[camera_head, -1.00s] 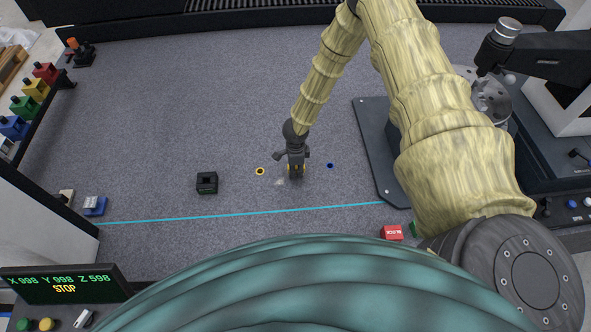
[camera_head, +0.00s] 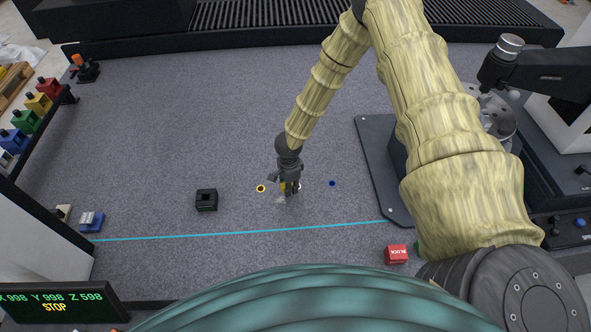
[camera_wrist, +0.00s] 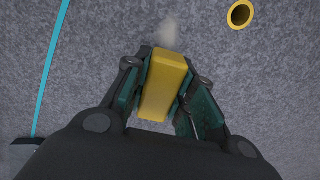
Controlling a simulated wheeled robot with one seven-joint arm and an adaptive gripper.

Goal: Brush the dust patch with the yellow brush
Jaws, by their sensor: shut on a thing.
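My gripper (camera_head: 288,192) is shut on the yellow brush (camera_wrist: 163,88), which shows as a yellow block between the teal-padded fingers in the wrist view. In the head view only a sliver of yellow shows among the fingers. The dust patch (camera_wrist: 168,30) is a pale smudge on the grey granite, just beyond the brush's far end in the wrist view. In the head view the dust patch (camera_head: 281,200) is partly hidden at the fingertips. I cannot tell whether the brush touches the granite.
A yellow-rimmed hole (camera_head: 261,188) lies left of my gripper and a blue-rimmed hole (camera_head: 332,183) right. A black box (camera_head: 206,200) stands farther left. Granite behind is clear.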

